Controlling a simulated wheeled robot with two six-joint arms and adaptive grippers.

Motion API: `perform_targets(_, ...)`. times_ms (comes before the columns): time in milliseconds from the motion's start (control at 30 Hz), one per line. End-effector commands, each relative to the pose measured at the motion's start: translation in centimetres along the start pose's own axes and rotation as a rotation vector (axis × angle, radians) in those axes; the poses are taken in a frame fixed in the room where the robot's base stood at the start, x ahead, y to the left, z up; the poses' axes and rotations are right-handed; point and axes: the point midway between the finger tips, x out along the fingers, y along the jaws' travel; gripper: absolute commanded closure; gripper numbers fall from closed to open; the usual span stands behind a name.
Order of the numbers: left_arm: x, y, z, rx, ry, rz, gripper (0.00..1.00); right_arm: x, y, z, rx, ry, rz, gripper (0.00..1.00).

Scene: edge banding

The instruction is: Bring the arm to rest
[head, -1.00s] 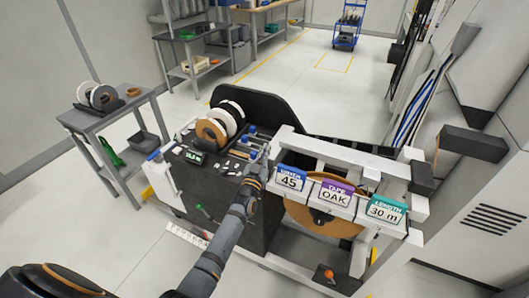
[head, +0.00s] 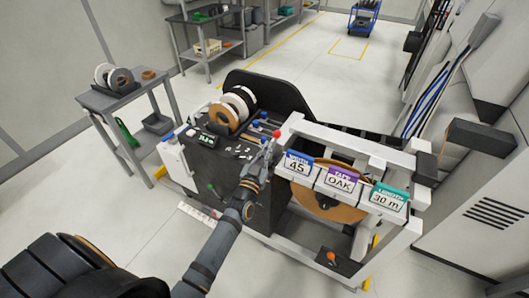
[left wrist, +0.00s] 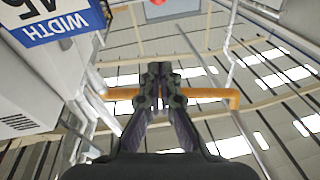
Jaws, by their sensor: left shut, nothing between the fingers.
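My left arm comes in from the bottom of the head view. Its gripper (head: 272,146) is beside the WIDTH 45 sign (head: 299,163), in front of the edge banding machine (head: 252,205). In the left wrist view the two fingers (left wrist: 160,70) are together with nothing between them. They point up toward the ceiling. The WIDTH sign (left wrist: 60,15) shows upside down at the upper left there. My right gripper is in neither view.
A red knob (head: 277,133) shows close to the fingertips. Tape rolls (head: 232,108) stand on the machine. A side table (head: 125,98) with rolls is at left, and a white cabinet (head: 485,205) at right. Open floor (head: 100,225) lies at left.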

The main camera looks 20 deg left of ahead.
Motion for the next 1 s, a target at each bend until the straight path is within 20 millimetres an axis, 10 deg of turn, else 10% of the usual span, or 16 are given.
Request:
perform_targets(200,-1.7,0.0,-0.4,0.000,0.000,0.000,1.00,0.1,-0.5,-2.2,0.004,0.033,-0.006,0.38)
perform_targets(733,-1.8,0.0,0.0,0.000,-0.009,0.002,1.00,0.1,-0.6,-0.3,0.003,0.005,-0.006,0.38)
perform_targets(867,-3.1,0.6,5.0,0.004,-0.118,0.026,1.00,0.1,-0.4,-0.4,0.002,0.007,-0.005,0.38)
perform_targets(1000,-7.6,1.6,15.8,0.005,-0.365,0.073,1.00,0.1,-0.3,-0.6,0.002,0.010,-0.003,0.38)
